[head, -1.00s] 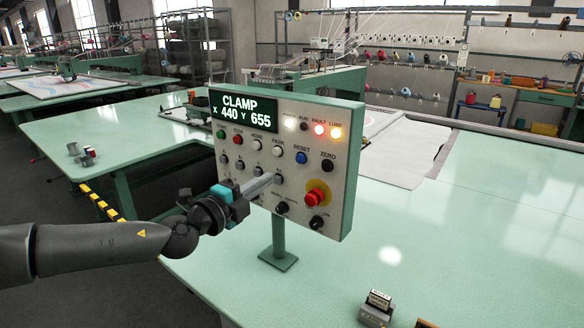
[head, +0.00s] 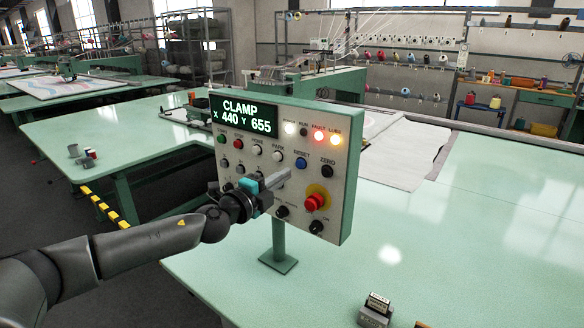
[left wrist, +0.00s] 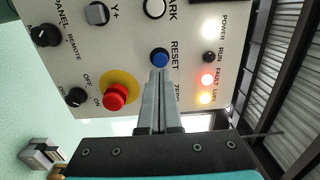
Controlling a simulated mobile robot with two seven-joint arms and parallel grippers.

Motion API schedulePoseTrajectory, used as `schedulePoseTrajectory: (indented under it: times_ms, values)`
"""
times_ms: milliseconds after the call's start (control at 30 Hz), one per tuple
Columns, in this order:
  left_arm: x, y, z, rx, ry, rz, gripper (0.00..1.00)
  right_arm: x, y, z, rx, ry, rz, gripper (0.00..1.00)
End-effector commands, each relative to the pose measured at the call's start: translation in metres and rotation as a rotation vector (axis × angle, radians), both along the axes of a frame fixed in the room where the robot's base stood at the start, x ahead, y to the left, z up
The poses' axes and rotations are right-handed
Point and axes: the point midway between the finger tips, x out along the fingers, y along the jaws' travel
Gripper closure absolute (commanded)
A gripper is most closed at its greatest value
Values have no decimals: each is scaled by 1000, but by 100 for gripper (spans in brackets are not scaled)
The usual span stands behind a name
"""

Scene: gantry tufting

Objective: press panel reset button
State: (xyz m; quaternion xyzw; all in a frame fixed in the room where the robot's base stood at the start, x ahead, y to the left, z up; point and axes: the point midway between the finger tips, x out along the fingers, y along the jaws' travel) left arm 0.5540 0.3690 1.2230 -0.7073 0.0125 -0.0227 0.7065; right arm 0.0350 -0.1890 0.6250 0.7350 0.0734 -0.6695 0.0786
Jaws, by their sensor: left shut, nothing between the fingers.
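The control panel (head: 262,150) stands on a green post at the table edge. Its display reads CLAMP, X 440 Y 655. The blue RESET button (head: 301,163) is on the panel's right half, below the lit lamps. My left gripper (head: 288,172) is shut and empty, its tips in front of the panel just below and left of the button. In the left wrist view the blue button (left wrist: 160,58) shows just beyond the closed fingertips (left wrist: 158,72). I cannot tell whether they touch it. My right gripper is not in view.
A red emergency stop (head: 315,202) on a yellow disc sits below the button; it is close to the fingers in the left wrist view (left wrist: 115,97). The POWER, FAULT and LUBE lamps (head: 319,136) are lit. The green table (head: 440,240) is mostly clear on the right.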

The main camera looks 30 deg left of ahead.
Motion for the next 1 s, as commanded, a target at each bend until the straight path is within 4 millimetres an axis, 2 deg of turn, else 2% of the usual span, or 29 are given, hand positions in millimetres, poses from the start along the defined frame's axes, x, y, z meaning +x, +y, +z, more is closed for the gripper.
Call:
schedulePoseTrajectory:
  times_ms: [200, 400, 900, 1000]
  values:
    - [23, -1, 3, -1, -3, 1, 100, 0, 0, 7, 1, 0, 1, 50]
    - [37, -2, 1, -1, -1, 1, 100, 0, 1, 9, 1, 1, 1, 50]
    - [41, -2, 0, 0, 0, 1, 100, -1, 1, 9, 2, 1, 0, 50]
    - [48, -2, 1, -2, -1, 2, 100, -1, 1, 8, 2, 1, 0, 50]
